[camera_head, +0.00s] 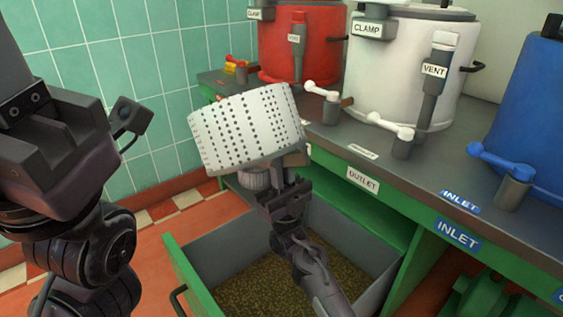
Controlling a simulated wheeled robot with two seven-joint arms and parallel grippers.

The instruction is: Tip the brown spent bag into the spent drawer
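No brown bag shows in this view. The green-fronted spent drawer (207,262) is pulled out at the lower middle, with brown-green grainy material (260,287) on its floor. A white perforated drum (245,127) is tilted above the drawer's back edge. My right gripper (287,190) is under the drum's right side, at a grey bracket, and seems to hold it. The fingers are mostly hidden. My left gripper (50,145) is large and dark at the left edge, away from the drum. Its fingertips cannot be made out.
A green bench with a grey top (335,135) carries a red kettle (305,45), a white kettle (408,70) and a blue kettle (535,120), with valve levers along the front. Green machinery (485,297) sits under the bench. Open floor (150,240) lies left of the drawer.

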